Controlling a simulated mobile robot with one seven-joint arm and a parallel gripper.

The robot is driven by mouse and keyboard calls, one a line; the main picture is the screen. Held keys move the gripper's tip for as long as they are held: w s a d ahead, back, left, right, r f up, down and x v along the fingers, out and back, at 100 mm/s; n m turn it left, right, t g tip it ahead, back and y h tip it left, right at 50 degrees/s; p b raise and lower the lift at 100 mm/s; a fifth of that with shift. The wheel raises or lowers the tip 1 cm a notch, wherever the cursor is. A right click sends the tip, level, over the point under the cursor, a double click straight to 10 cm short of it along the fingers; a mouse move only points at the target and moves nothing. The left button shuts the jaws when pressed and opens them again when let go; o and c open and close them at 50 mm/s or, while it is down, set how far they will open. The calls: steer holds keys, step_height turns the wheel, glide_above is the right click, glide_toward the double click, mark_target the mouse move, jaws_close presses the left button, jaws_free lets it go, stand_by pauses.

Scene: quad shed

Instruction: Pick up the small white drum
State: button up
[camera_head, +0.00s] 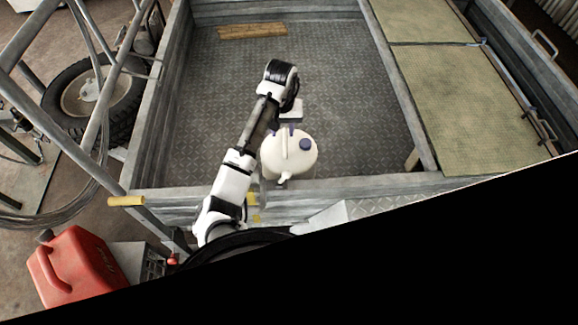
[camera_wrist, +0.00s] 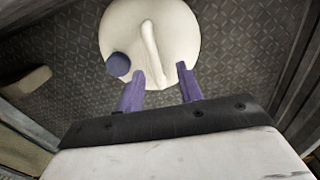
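The small white drum (camera_head: 297,160) stands in the metal trailer bed, close to its front wall. It has a dark blue cap, a moulded handle on top and a small spout low on the near side. The drum also shows in the wrist view (camera_wrist: 180,40), with its cap to the left and its handle ridge near the middle. My gripper (camera_head: 291,129) is over the drum's far edge. In the wrist view its two purple fingers (camera_wrist: 160,82) are spread apart, with the near end of the handle between or just beyond their tips. Contact cannot be told.
The trailer's front wall (camera_head: 370,186) runs close to the drum. A wooden plank (camera_head: 252,30) lies at the back of the bed, which is otherwise largely clear. A red fuel can (camera_head: 78,268) and a wheel (camera_head: 88,98) are outside at left.

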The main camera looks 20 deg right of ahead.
steer(key=shift+s+d+f+b, duration=0.1)
steer(key=shift+d+f+b, duration=0.1)
steer(key=shift+f+b, duration=1.2)
steer(key=shift+d+f+b, duration=0.15)
steer(key=shift+f+b, duration=1.05)
steer(key=shift+b, duration=0.3)
jaws_close()
steer(key=shift+r, duration=0.1)
